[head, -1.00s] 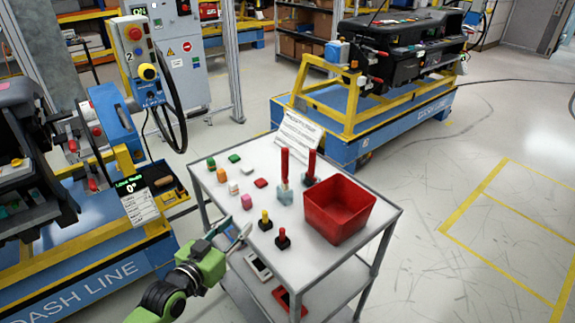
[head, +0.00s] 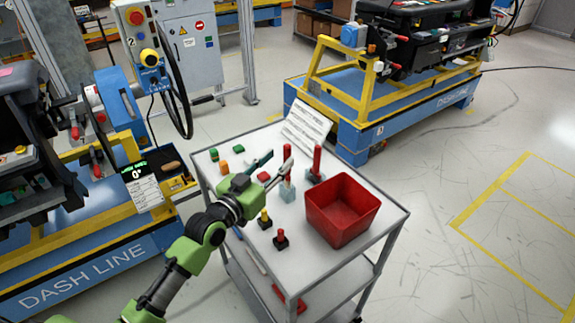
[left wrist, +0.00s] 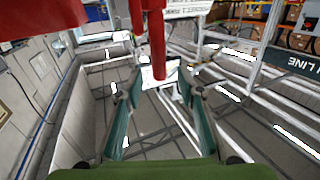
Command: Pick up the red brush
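In the left wrist view, a red handle (left wrist: 157,45) hangs into the picture between the two teal fingers of the gripper (left wrist: 162,82), with a gap to both. A second red shape overlaps it there. I cannot tell contact. My right gripper is not in view.
A red bin (head: 342,207) stands on the cart (head: 335,252) to the right of the brushes. Small coloured blocks and two knob-topped pieces (head: 280,239) lie around the arm. A paper stand (head: 306,127) is at the back edge. Dash line carts flank it.

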